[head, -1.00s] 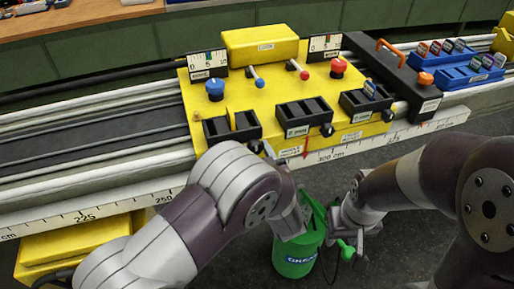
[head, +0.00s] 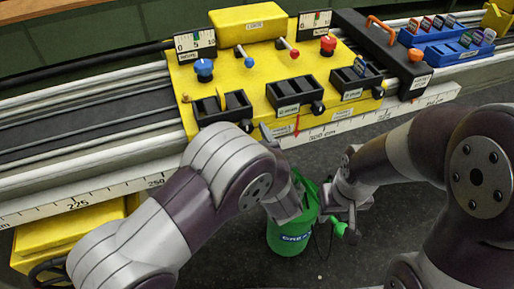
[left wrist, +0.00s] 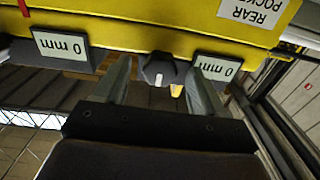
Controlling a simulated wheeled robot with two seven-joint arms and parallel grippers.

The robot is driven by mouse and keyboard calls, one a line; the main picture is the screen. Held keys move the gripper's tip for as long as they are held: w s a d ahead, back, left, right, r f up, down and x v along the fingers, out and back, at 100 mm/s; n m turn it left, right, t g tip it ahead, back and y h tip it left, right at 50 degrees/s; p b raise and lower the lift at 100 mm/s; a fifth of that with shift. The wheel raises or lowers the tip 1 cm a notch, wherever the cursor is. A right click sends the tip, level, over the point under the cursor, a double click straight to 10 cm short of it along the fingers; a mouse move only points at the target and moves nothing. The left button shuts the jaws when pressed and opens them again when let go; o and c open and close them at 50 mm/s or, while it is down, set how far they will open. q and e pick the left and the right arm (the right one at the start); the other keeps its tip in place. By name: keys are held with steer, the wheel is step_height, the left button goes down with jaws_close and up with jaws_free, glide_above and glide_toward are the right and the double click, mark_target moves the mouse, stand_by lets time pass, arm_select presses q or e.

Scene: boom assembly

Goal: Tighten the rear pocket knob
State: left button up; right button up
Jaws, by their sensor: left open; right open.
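A black knob (left wrist: 160,69) with a pale mark sits under the edge of the yellow carriage, beside a "REAR POCKET" label (left wrist: 254,10) in the left wrist view. My left gripper (left wrist: 156,80) is open, with one finger on each side of the knob; I cannot tell whether they touch it. In the head view, the left arm hides most of this gripper; a fingertip (head: 267,133) shows near the front edge of the yellow carriage (head: 240,71), close to the leftmost black pocket (head: 222,108). My right gripper (head: 343,212) is open beside the green bucket.
Two 0 mm displays (left wrist: 60,50) and (left wrist: 216,68) flank the knob. A green bucket (head: 290,234) stands below the rail, and a green-handled item (head: 341,228) is by my right gripper. Blue trays (head: 455,45) and a black block with an orange handle (head: 385,50) are at the right.

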arm_select(q)
steer(key=v, duration=1.1)
steer(key=shift+s, duration=0.2)
steer(key=g+h+p, duration=0.3)
glide_toward(249, 130)
steer(key=x, duration=0.3)
steer(key=w+g+h, duration=0.1)
steer(key=a+m+g+h+p, duration=0.1)
steer(key=shift+w+a+r+h, duration=0.15)
steer(key=shift+w+r+h, duration=0.15)
steer(key=shift+w, duration=0.1)
steer(key=s+a+r+m+g+p, duration=0.2)
steer(key=s+a+g+p, duration=0.3)
steer(key=s+a+g, duration=0.5)
steer(key=s+a, duration=0.6)
steer(key=a, duration=0.2)
steer(key=shift+s+a+m+g, duration=0.3)
steer(key=shift+g, duration=0.1)
